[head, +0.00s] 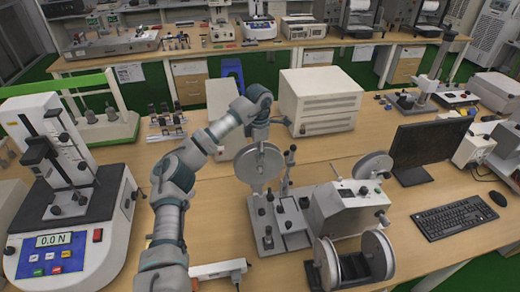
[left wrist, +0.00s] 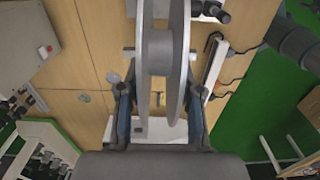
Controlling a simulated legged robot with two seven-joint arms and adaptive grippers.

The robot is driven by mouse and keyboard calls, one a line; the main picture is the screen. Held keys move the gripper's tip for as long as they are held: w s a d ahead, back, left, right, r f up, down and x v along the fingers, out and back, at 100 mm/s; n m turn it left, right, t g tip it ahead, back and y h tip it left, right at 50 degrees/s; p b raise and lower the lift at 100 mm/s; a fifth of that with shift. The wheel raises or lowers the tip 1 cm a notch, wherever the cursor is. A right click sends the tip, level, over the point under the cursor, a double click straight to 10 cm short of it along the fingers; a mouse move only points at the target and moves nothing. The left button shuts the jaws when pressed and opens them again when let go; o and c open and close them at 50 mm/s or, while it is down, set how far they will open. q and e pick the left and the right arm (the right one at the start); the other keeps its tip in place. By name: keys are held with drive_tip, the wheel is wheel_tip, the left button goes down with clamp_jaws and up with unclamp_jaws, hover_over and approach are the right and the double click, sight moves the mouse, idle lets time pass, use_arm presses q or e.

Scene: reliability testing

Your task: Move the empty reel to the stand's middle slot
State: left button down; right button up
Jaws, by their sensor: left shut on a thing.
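My left gripper (head: 261,136) is shut on a grey reel (head: 258,164) with two round flanges and a bare hub. In the left wrist view, the reel (left wrist: 154,52) stands edge-on between the two fingers of the gripper (left wrist: 160,105). In the head view the reel is upright, above and behind the white stand (head: 290,240), which has several dark posts and knobs. I cannot tell whether the reel touches the stand, and its slots are not clear. My right gripper is not in view.
A white winding machine (head: 345,210) stands right of the stand, with a second reel (head: 374,165) on it. Another reel (head: 378,256) sits at the front. A force tester (head: 70,215) is at left, a monitor (head: 430,146) and keyboard (head: 455,216) at right.

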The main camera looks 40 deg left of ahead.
sight(259, 170)
use_arm(q)
drive_tip(key=shift+a+f+b, duration=0.2)
drive_tip(key=shift+f+b, duration=0.1)
drive_tip(key=shift+f, duration=0.7)
drive_tip(key=shift+d+f+b, duration=0.2)
drive_tip(key=shift+f+b, duration=0.25)
drive_tip(key=shift+f, duration=0.8)
drive_tip(key=shift+f+b, duration=0.7)
drive_tip(key=shift+f, duration=1.55)
drive_tip(key=shift+r, duration=0.1)
